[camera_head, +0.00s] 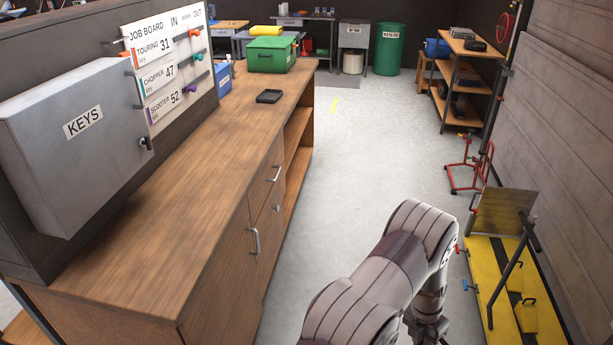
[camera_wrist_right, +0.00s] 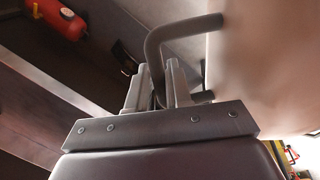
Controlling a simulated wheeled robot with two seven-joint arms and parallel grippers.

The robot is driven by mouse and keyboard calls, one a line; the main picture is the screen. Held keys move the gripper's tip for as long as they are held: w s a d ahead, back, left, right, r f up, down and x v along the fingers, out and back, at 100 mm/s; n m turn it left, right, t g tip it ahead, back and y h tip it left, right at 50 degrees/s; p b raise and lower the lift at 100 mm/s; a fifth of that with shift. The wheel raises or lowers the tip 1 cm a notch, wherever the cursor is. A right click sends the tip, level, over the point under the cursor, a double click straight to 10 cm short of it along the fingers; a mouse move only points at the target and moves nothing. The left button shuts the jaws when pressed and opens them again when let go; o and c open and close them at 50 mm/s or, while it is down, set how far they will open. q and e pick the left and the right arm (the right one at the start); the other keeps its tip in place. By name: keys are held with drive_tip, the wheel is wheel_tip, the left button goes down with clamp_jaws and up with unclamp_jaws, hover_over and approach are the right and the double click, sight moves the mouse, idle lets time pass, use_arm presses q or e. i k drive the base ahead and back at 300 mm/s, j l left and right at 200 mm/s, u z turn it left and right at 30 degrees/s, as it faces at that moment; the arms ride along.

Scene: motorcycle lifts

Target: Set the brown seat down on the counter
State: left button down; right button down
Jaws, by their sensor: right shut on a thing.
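The wooden counter (camera_head: 195,195) runs along the left of the head view, with a broad bare stretch of top at the front. My right gripper (camera_head: 428,335) is low at the bottom right, out over the floor and apart from the counter; its fingertips are cut off or hidden there. In the right wrist view my right gripper (camera_wrist_right: 158,92) is shut on a bent grey bar (camera_wrist_right: 153,52). The bar joins a smooth pale-brown body (camera_wrist_right: 262,65), which appears to be the brown seat; only part shows. The seat is not visible in the head view. My left gripper is out of view.
A grey key cabinet (camera_head: 75,145) and a job board (camera_head: 170,65) stand along the counter's back. A black tray (camera_head: 269,97) and a green toolbox (camera_head: 271,55) occupy its far end. A yellow lift (camera_head: 490,285) stands at right. The floor (camera_head: 350,150) between is clear.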

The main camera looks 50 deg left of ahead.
sight(231, 143)
drive_tip(key=i+j+u, duration=0.3)
drive_tip(key=i+u, duration=0.65)
drive_tip(key=i, duration=2.05)
drive_tip(key=i+u, duration=0.2)
drive_tip(key=i, duration=0.3)
drive_tip(key=i+l+u, duration=0.2)
drive_tip(key=i, duration=0.25)
drive_tip(key=i+l+u, duration=0.15)
drive_tip(key=i, duration=0.35)
drive_tip(key=u, duration=2.05)
